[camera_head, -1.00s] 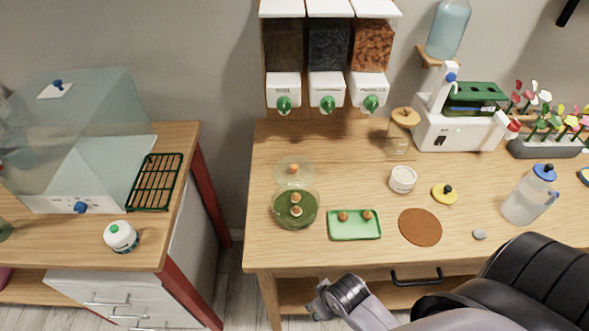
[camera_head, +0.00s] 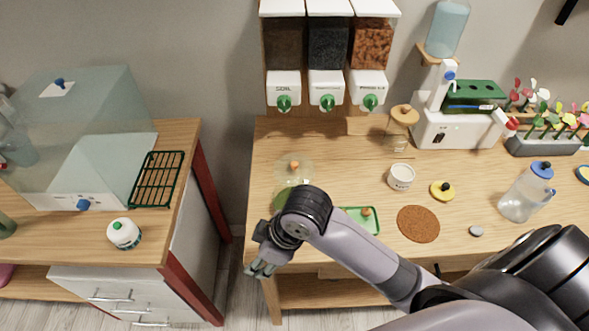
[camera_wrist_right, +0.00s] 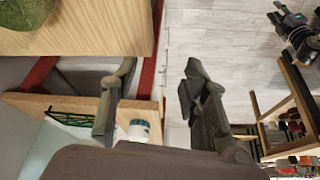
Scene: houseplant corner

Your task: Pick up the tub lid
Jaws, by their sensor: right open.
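A yellow lid with a black knob (camera_head: 442,191), which looks like the tub lid, lies flat on the wooden table. It sits right of an open white tub (camera_head: 401,177) and is apart from it. My right gripper (camera_head: 262,268) is over the table's front left corner, well left of the lid, with nothing in it. In the right wrist view its two fingers (camera_wrist_right: 158,98) are spread apart, with the floor and the other bench beyond them. The lid is not seen in that view. My left gripper is not in view.
My right arm covers part of the green tray (camera_head: 372,220) and the glass terrarium (camera_head: 293,172). A brown round mat (camera_head: 418,223), a grey stone (camera_head: 476,231) and a blue-lidded jug (camera_head: 527,192) are near the lid.

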